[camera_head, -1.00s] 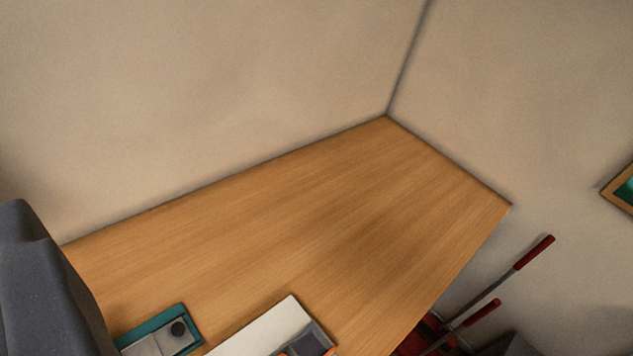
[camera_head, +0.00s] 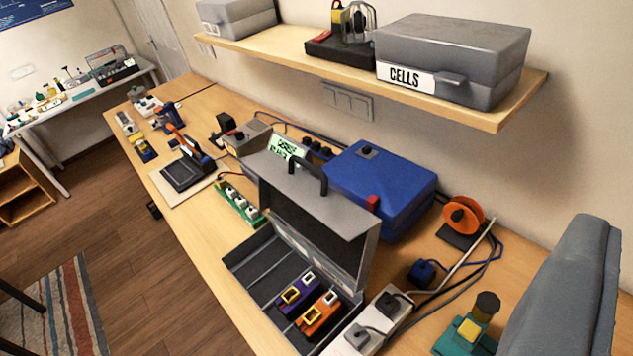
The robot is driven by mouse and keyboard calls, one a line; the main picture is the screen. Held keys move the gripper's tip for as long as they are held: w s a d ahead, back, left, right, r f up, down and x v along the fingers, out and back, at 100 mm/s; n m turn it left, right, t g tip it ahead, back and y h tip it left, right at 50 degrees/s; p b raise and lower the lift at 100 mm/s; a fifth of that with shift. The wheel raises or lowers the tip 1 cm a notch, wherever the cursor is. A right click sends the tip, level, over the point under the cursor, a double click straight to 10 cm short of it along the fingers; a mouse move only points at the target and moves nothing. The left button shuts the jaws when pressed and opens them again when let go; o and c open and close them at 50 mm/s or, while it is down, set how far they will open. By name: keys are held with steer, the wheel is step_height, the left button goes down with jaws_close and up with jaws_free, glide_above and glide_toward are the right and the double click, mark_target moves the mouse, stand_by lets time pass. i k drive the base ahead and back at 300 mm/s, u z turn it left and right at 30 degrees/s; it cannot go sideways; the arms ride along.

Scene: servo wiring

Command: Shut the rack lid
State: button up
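An open grey case (camera_head: 258,262) with a dark, divided inside stands on the workbench in the lower middle; it looks like the rack. Its grey lid (camera_head: 325,228) stands raised, with a dark handle (camera_head: 309,172) on top. Purple-and-yellow and orange-and-white blocks (camera_head: 318,312) sit inside, towards the right end. My gripper's fingertips are not in view.
A closed blue case (camera_head: 378,190) stands behind the raised lid. A white power strip (camera_head: 372,325) with plugs and an orange cable reel (camera_head: 463,215) lie to the right. A shelf (camera_head: 300,62) with a grey CELLS box (camera_head: 450,55) hangs above. Open floor (camera_head: 150,260) lies left.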

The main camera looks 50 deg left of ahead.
mark_target(344, 232)
steer(key=k, duration=1.1)
steer(key=u, duration=0.45)
steer(key=i, duration=1.8)
steer(key=z, duration=0.45)
